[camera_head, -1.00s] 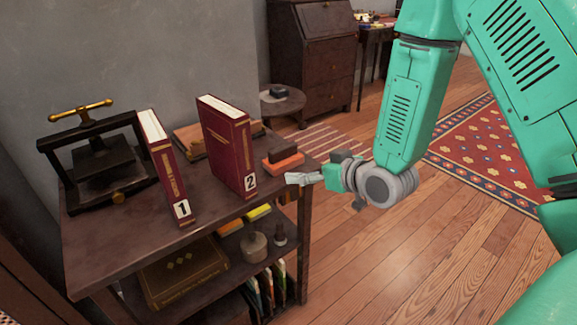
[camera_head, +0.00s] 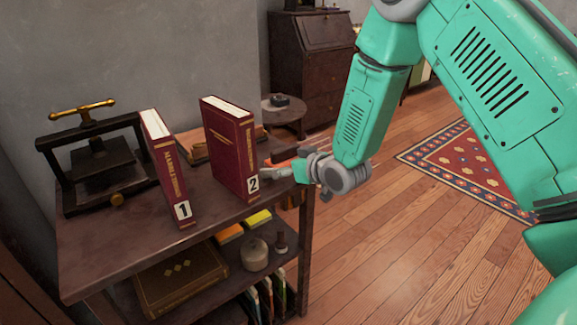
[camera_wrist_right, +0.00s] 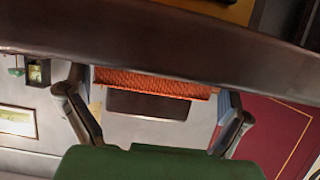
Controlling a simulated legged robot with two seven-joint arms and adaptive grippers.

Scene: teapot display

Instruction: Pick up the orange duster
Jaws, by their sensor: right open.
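The orange duster (camera_head: 284,162) lies at the right end of the shelf top, just right of the book marked 2. It is partly hidden behind my right gripper (camera_head: 276,176) in the head view. In the right wrist view the duster's ribbed orange strip (camera_wrist_right: 155,82) and its dark block show between the fingers. My right gripper (camera_wrist_right: 155,108) is open, with one finger to each side of the duster and no visible grip on it. My left gripper is not in view.
The dark red book marked 2 (camera_head: 232,150) stands close left of my right gripper; it also shows in the wrist view (camera_wrist_right: 275,135). The book marked 1 (camera_head: 166,170) and a black press (camera_head: 95,165) stand farther left. Open floor lies to the right.

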